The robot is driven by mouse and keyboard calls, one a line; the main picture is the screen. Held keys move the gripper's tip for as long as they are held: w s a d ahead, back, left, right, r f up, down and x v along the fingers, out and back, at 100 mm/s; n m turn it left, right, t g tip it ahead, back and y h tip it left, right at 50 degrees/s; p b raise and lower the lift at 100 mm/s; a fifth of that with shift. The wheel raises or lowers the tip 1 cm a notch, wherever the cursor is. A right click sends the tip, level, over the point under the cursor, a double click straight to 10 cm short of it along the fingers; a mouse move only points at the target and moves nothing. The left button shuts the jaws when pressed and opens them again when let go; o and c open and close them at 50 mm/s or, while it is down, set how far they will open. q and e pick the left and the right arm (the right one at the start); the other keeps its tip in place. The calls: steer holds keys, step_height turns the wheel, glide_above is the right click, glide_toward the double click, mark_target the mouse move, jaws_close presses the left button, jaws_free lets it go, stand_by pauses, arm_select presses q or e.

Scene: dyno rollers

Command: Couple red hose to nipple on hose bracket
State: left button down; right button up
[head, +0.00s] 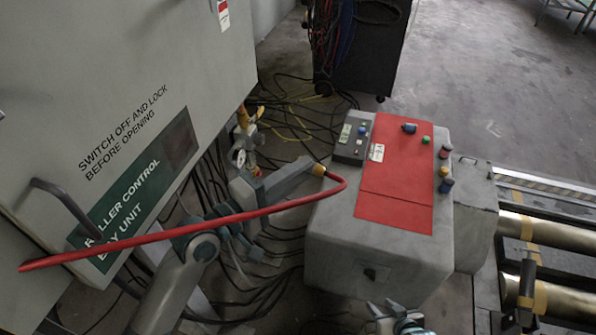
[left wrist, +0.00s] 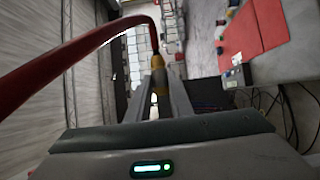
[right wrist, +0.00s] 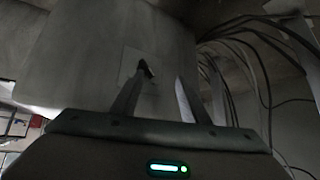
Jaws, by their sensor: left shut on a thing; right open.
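The red hose (head: 170,232) runs across the head view from the cabinet side at left and bends back at its right end. Its yellow-brass end coupling (head: 319,170) is in my left gripper (head: 309,167). In the left wrist view the coupling (left wrist: 156,66) sits between the fingertips (left wrist: 160,84), with the hose arching up and left. Yellow fittings (head: 243,116) and a round gauge (head: 239,157) show by the cabinet's edge; I cannot tell which part is the nipple. My right gripper (right wrist: 157,92) is open and empty, facing a grey surface.
The grey cabinet (head: 120,60) with its green sign fills the left. A grey console (head: 330,235) with a red top and several buttons stands right of my left gripper. Black cables (head: 285,225) cover the floor between them. Brass rollers (head: 560,240) lie at right.

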steer(key=s+a+f+g, duration=0.1)
steer(key=s+a+f, duration=0.1)
steer(key=s+f, duration=0.4)
steer(key=s+a+f+g+h, duration=0.1)
steer(key=s+f, duration=0.5)
steer(key=s, duration=0.5)
steer(key=shift+s+a+f+g, duration=0.3)
steer(key=shift+s+a, duration=0.05)
steer(key=shift+s, duration=0.1)
